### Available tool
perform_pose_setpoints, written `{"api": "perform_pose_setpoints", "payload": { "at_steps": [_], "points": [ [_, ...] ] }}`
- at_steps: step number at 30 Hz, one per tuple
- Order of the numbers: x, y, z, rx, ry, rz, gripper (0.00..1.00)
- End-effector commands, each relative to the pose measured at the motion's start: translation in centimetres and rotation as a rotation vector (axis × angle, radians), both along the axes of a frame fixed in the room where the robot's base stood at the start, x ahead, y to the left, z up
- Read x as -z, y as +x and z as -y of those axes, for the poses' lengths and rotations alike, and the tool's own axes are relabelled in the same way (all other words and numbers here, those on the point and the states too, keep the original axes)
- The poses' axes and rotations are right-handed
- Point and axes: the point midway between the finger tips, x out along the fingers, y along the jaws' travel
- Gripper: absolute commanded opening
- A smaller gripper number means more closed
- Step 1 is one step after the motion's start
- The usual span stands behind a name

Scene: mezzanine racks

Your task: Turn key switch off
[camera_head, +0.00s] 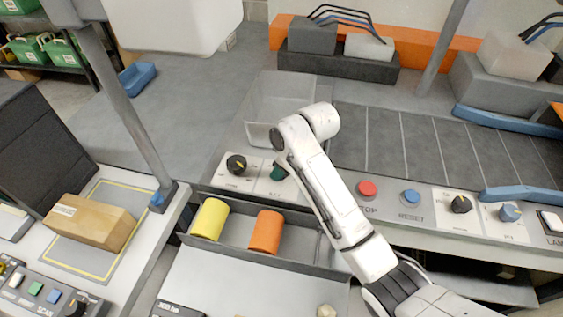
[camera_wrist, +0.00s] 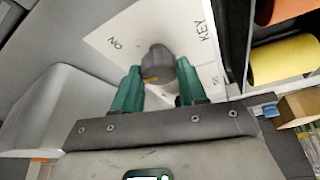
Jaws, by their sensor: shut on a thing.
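The key switch is a dark grey knob (camera_wrist: 157,62) with a small yellow mark, on a white plate (camera_wrist: 110,45) lettered "KEY" and "ON" in the wrist view. The yellow mark is on the knob's side towards my gripper; part of the plate beyond it is covered by my fingers. My gripper (camera_wrist: 158,68) has its two green fingers on either side of the knob, shut on it. In the head view, my gripper (camera_head: 279,173) is at the panel above the bin, and its fingers and wrist hide the key switch.
A black knob (camera_head: 236,163) is left of my gripper. A red stop button (camera_head: 367,189) and a blue reset button (camera_head: 410,197) are to the right. A grey bin (camera_head: 300,262) with a yellow roll (camera_head: 210,220) and an orange roll (camera_head: 266,232) lies just below the panel.

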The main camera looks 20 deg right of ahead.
Motion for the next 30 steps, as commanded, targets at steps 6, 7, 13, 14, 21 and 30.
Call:
{"api": "perform_pose_setpoints", "payload": {
  "at_steps": [6,7,13,14,21,30],
  "points": [
    [-0.33,0.25,0.14,-0.206,0.000,0.004,0.11],
    [-0.31,0.26,0.13,-0.234,0.001,0.004,0.11],
    [-0.17,0.38,0.17,-0.426,0.001,0.004,0.11],
    [-0.15,0.39,0.19,-0.453,0.000,0.004,0.11],
    [-0.01,0.54,0.24,-0.680,-0.001,0.004,0.11],
    [0.03,0.67,0.24,-0.923,-0.002,0.005,0.11]
  ]
}}
